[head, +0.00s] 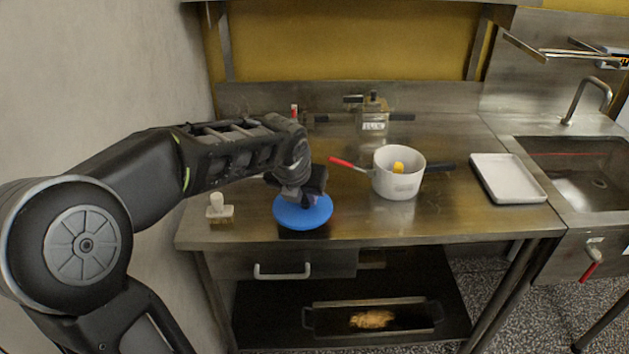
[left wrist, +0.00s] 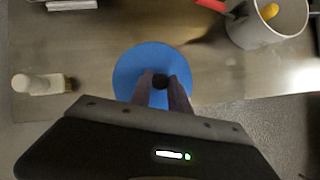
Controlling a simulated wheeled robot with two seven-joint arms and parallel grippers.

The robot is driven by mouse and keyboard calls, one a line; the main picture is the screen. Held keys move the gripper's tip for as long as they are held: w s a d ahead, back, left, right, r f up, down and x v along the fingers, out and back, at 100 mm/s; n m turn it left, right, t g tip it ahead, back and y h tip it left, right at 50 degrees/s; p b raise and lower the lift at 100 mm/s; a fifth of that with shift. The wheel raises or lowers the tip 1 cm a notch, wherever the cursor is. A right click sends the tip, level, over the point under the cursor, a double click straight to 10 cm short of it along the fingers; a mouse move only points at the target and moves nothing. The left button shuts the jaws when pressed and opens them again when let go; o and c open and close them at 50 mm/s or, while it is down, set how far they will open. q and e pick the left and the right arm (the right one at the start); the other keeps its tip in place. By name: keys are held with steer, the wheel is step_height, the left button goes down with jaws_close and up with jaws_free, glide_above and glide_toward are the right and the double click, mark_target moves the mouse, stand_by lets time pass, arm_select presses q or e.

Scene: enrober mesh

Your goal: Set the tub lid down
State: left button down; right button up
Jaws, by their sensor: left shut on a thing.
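The tub lid (head: 303,216) is a round blue disc with a dark knob. In the head view it is at the left front part of the steel table, near the front edge. It also shows in the left wrist view (left wrist: 139,72), with the knob between my fingers. My left gripper (head: 302,197) is shut on the lid from above. A dark patch shows just below the lid at the table edge, and I cannot tell whether the lid touches the table. My right gripper does not show.
A white pot (head: 392,183) with a red-handled tool stands right of the lid. A small brush-like block (head: 220,210) stands to the left. A white tray (head: 508,178) lies by the sink (head: 580,170). The steel table (head: 460,215) is clear at the front right.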

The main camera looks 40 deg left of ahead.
arm_select(q)
steer(key=w+a, duration=0.1)
steer(key=w, duration=0.1)
steer(key=w+a, duration=0.1)
steer(key=w, duration=0.2)
steer(key=w+p, duration=0.1)
steer(key=w, duration=0.1)
steer(key=shift+w+a, duration=0.2)
steer(key=shift+a, duration=0.2)
steer(key=shift+w, duration=0.15)
steer(key=shift+w+a+f, duration=0.15)
steer(key=shift+w, duration=0.1)
steer(key=shift+f, duration=1.6)
steer(key=shift+f, duration=0.1)
steer(key=c, duration=1.2)
jaws_free()
steer(key=shift+c, duration=0.2)
